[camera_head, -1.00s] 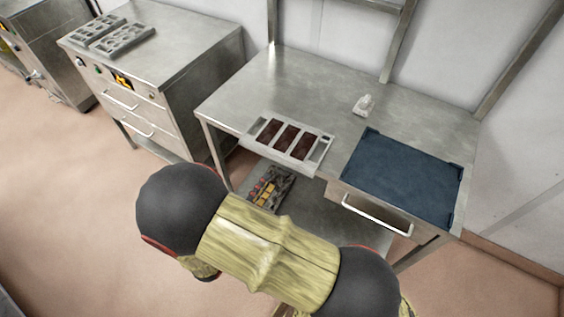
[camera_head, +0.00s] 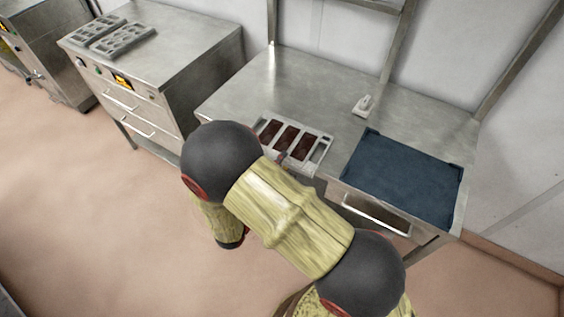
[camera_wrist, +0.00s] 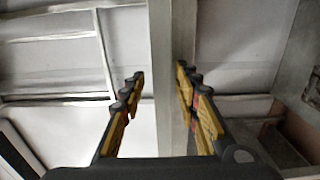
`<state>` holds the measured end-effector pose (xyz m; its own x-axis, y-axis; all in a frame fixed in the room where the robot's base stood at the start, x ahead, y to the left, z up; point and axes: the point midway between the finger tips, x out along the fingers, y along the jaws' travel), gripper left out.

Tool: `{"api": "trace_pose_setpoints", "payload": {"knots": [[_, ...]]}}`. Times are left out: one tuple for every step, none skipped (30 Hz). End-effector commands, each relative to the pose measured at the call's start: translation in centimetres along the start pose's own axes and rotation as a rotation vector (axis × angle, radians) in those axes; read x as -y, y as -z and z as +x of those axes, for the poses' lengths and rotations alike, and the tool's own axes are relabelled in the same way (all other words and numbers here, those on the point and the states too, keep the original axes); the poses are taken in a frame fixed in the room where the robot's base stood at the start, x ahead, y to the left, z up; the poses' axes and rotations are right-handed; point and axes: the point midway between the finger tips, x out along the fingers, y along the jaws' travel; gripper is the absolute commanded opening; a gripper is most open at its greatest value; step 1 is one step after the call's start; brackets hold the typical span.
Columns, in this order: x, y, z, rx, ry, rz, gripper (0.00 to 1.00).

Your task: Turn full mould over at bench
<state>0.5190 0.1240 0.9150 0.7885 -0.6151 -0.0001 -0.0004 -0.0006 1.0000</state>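The full mould (camera_head: 328,138), a grey tray with several compartments, lies level at the front edge of the steel bench (camera_head: 285,80) in the head view. Three compartments hold dark brown filling, facing up. My arm covers its front left corner. My gripper is mostly hidden behind my arm in the head view; a small part shows close to the mould's front edge, and I cannot tell whether it touches. In the wrist view my gripper (camera_wrist: 160,77) is open, its yellow and black fingers apart with nothing held between them. The mould is not recognisable in the wrist view.
A dark blue tray or mat (camera_head: 400,178) covers the bench's right front, above a drawer handle (camera_head: 370,213). A small white object (camera_head: 364,105) stands behind the mould. The bench's back left is clear. Two grey moulds (camera_head: 125,41) lie on the cabinet (camera_head: 185,45) at left.

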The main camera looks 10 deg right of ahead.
Motion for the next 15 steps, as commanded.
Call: {"api": "trace_pose_setpoints", "payload": {"knots": [[0.00, 0.00, 0.05, 0.000, 0.000, 0.000, 0.32], [-0.01, 0.00, 0.06, 0.000, 0.000, 0.000, 0.32], [-0.01, 0.00, 0.06, 0.000, 0.000, 0.000, 0.32], [-0.02, 0.00, 0.06, 0.000, 0.000, 0.000, 0.32], [-0.02, 0.00, 0.05, 0.000, 0.000, 0.000, 0.32], [-0.02, 0.00, 0.05, 0.000, 0.000, 0.000, 0.32], [-0.02, 0.00, 0.05, 0.000, 0.000, -0.001, 0.32], [-0.02, 0.00, 0.05, 0.000, 0.000, -0.001, 0.31], [-0.02, 0.00, 0.04, 0.000, 0.000, -0.001, 0.30], [-0.02, 0.00, 0.04, 0.000, 0.000, -0.001, 0.29], [-0.02, 0.00, 0.04, 0.000, 0.000, -0.001, 0.28], [-0.01, 0.00, 0.04, 0.000, 0.000, -0.001, 0.27], [-0.01, 0.00, 0.04, 0.000, 0.000, -0.001, 0.26], [-0.01, 0.00, 0.04, 0.000, 0.000, -0.001, 0.26], [-0.01, 0.00, 0.04, 0.000, 0.000, -0.001, 0.24]]}}
